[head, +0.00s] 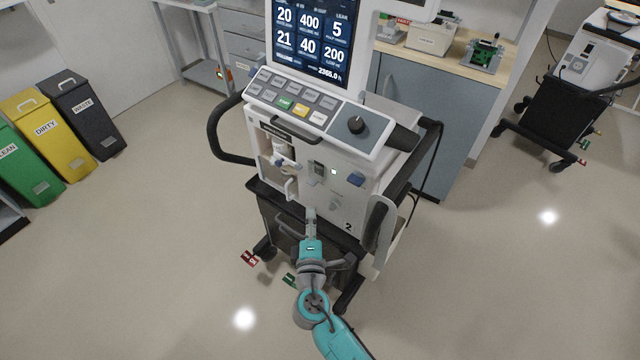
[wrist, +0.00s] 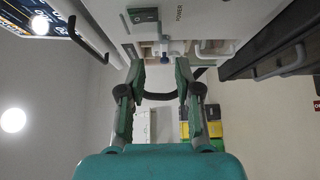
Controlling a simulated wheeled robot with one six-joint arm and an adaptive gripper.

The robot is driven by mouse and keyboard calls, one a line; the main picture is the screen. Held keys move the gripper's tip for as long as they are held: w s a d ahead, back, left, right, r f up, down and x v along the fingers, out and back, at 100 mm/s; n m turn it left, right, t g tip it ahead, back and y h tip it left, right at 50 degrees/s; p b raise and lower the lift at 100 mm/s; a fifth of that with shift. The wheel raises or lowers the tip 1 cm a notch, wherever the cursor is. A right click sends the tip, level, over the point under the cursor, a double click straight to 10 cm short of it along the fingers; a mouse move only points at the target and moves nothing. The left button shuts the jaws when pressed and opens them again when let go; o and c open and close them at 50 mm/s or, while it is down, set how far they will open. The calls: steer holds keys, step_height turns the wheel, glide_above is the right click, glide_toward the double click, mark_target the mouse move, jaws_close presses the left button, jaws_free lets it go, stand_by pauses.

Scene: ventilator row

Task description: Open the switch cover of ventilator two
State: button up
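Ventilator two (head: 345,200), marked with a 2, stands in the middle of the head view. A small grey part on its front, seemingly the switch cover (head: 318,168), sits beside a small lit square. In the wrist view, a grey block that looks like this cover (wrist: 144,15) is near a POWER label; I cannot tell whether it is shut. My gripper (head: 310,214) is below these parts, in front of the lower front panel. In the wrist view my gripper (wrist: 161,76) has its two fingers apart with nothing between them. It appears clear of the cover.
Black side handles (head: 225,130) flank the ventilator. A counter (head: 440,75) is behind. Bins (head: 60,130) stand at left; the floor in front is clear.

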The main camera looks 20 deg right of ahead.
mark_target(314, 173)
steer(key=x, duration=1)
steer(key=shift+w, duration=0.25)
steer(key=shift+d, duration=0.15)
jaws_close()
